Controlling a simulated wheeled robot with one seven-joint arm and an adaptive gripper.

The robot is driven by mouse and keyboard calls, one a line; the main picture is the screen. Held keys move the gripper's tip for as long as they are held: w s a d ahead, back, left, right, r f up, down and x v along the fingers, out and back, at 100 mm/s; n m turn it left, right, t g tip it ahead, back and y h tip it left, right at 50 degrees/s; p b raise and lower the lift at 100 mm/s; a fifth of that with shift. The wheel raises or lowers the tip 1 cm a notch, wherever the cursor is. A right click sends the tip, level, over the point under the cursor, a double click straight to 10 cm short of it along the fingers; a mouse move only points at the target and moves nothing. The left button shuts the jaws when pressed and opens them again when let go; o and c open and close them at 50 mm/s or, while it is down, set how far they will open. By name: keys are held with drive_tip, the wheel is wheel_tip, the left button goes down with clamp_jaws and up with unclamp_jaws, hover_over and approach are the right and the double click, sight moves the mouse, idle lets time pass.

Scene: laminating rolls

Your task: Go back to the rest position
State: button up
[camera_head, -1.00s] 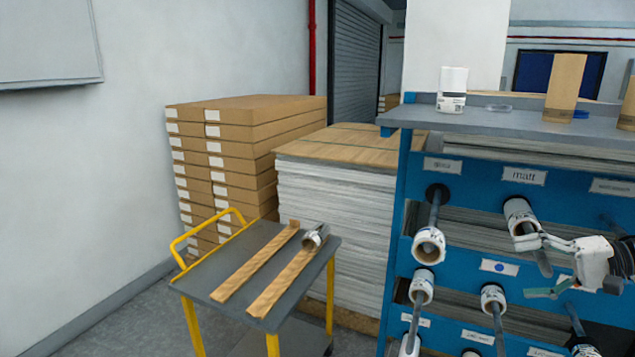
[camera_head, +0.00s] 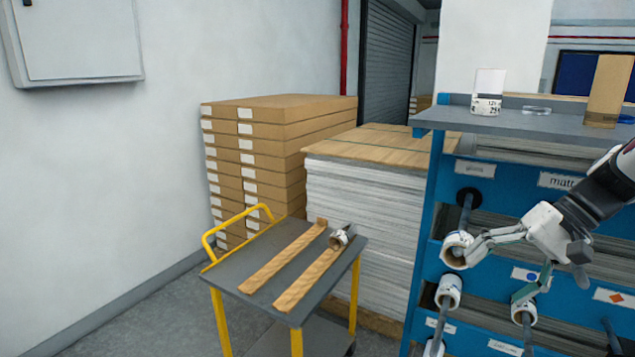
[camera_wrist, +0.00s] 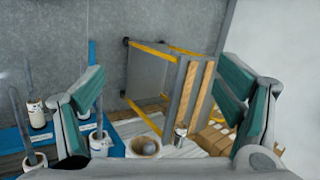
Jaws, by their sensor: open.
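My gripper (camera_head: 507,268) is at the right in the head view, in front of the blue rack (camera_head: 425,245). Its fingers are spread with nothing between them. In the picture its upper finger overlaps the roll on the upper left peg (camera_head: 457,250); I cannot tell whether they touch. In the wrist view the two green-padded fingers (camera_wrist: 163,105) stand wide apart, with the cart (camera_wrist: 163,65) and a roll end (camera_wrist: 143,150) seen between them.
A yellow-handled cart (camera_head: 262,262) stands left of the rack, with two wooden strips and a small roll (camera_head: 340,238) on it. Behind are a paper stack (camera_head: 365,195) and stacked boxes (camera_head: 270,150). A white roll (camera_head: 487,92) stands on the rack top. Floor at the left is clear.

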drive_tip(key=s+a+r+n+t+h, duration=0.2)
drive_tip(key=s+a+r+h, duration=0.1)
drive_tip(key=s+a, duration=0.4)
drive_tip(key=s+a+r+n+t+h, duration=0.1)
drive_tip(key=s+a+r+n+h, duration=0.1)
drive_tip(key=s+a, duration=0.5)
drive_tip(key=shift+s+a+r+t+h, duration=0.4)
drive_tip(key=shift+s+r+h, duration=0.2)
drive_tip(key=shift+s+h, duration=0.55)
drive_tip(key=shift+s, duration=0.1)
